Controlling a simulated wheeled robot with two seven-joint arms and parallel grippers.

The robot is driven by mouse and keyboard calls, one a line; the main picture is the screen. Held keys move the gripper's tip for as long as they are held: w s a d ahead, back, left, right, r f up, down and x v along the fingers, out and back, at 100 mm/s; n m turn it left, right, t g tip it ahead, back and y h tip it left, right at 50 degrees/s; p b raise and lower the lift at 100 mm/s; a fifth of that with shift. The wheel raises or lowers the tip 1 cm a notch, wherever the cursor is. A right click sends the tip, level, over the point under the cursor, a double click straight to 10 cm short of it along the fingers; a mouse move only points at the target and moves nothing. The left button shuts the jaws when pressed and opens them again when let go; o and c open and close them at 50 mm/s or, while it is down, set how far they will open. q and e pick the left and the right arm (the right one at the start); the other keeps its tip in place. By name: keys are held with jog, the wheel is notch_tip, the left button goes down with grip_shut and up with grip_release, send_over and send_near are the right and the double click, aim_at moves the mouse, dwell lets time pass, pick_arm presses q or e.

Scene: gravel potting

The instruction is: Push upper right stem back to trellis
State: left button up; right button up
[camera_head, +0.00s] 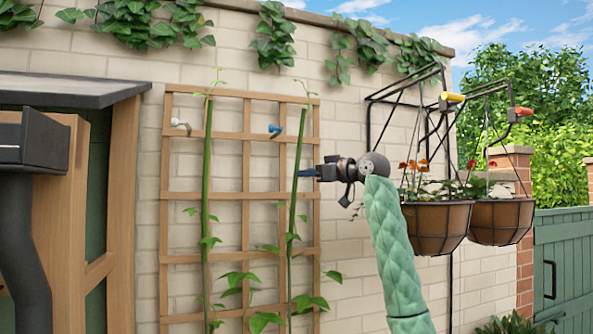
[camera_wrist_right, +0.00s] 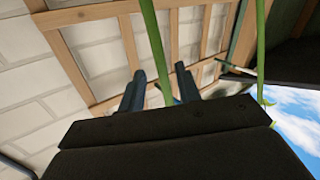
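The wooden trellis (camera_head: 245,200) stands against the pale brick wall. The right green stem (camera_head: 300,135) rises in front of it, its upper part tilted slightly right, with a leafy tip above the trellis. My left gripper is out of view.
A blue clip (camera_head: 275,130) and a white clip (camera_head: 181,125) sit on the upper trellis. The left stem (camera_head: 206,165) stands close by. Two hanging flower baskets (camera_head: 437,222) are right of my arm. A dark-roofed wooden structure (camera_head: 120,180) is at left.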

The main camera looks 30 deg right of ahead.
aim_at(296, 182)
jog(key=p+x, duration=0.2)
jog(key=x, duration=0.2)
jog(key=shift+w+r, duration=0.1)
jog(key=shift+w+a, duration=0.2)
jog(key=shift+w, duration=0.1)
grip_shut()
